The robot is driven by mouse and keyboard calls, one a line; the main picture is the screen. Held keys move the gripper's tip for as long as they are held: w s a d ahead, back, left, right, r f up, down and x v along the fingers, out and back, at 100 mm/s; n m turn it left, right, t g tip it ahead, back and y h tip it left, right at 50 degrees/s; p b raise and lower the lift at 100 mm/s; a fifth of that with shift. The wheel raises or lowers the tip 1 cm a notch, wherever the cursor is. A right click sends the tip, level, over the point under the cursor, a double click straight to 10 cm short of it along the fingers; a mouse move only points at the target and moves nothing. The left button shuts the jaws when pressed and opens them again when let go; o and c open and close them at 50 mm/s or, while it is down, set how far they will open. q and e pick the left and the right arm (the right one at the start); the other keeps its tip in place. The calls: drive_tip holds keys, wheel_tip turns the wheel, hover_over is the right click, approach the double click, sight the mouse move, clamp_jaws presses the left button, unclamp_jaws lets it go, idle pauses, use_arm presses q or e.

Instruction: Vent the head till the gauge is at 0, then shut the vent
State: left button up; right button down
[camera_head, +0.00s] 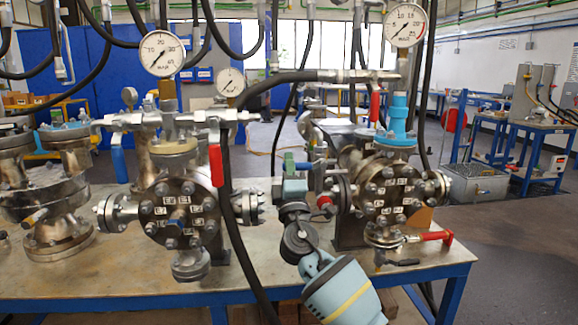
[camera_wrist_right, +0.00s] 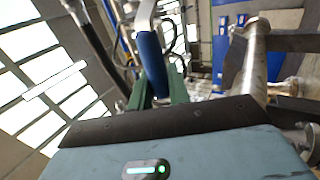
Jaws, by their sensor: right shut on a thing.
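My right gripper (camera_head: 295,168) reaches in from the bottom, between the two flanged vessels, its green fingers near the right vessel's side fittings. In the right wrist view, a blue lever handle (camera_wrist_right: 151,66) on a metal stem stands between the green fingers (camera_wrist_right: 172,92), which are shut on it. The needle readings are too small to tell. My left gripper is out of view.
Red levers hang by the left vessel (camera_head: 216,166) and above the right vessel (camera_head: 375,106); another red lever (camera_head: 435,237) sticks out low at right. A smaller gauge (camera_head: 230,81) stands between them. Black hoses cross close by. The bench (camera_head: 120,275) is bare in front.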

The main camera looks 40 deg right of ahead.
drive_tip(key=shift+f+n, duration=0.25)
drive_tip(key=shift+n, duration=0.25)
drive_tip(key=c, duration=1.4)
unclamp_jaws()
drive_tip(key=shift+o, duration=0.2)
drive_tip(key=v, duration=0.7)
drive_tip(key=shift+s+a+b, duration=0.15)
drive_tip(key=shift+s+b, duration=0.2)
drive_tip(key=shift+b, duration=0.1)
drive_tip(key=shift+f, duration=0.15)
